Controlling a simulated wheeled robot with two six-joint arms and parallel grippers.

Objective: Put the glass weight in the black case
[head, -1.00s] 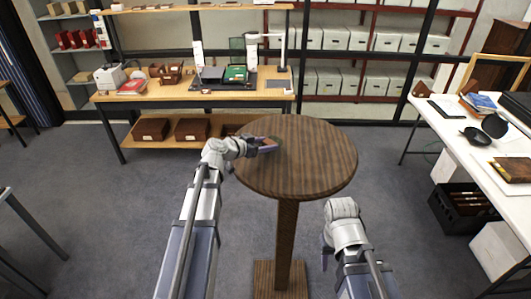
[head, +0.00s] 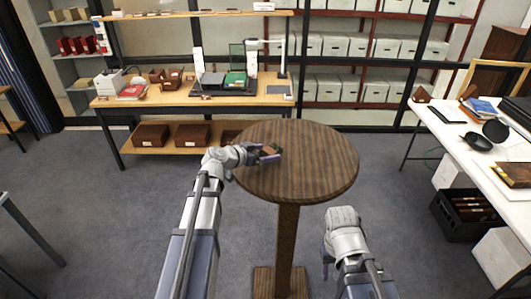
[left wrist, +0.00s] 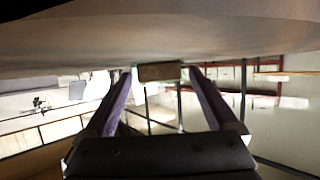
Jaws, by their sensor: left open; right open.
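A small brownish block (left wrist: 159,72), which may be the glass weight, sits against the round wooden table's top between the fingertips of my left gripper (left wrist: 158,78). In the head view my left gripper (head: 269,154) is low over the left part of the table, fingers open on either side of the block. Whether they touch it I cannot tell. An open black case (head: 477,139) with its round lid raised stands on the white table at the right. My right gripper (head: 328,261) is open and empty, below and in front of the round table, partly hidden by its own wrist.
The round wooden table (head: 310,175) is otherwise clear. The white table (head: 480,155) also bears books and a brown box (head: 514,174). A black crate (head: 467,212) is on the floor beside it. A wooden desk (head: 190,97) with equipment stands behind at the left.

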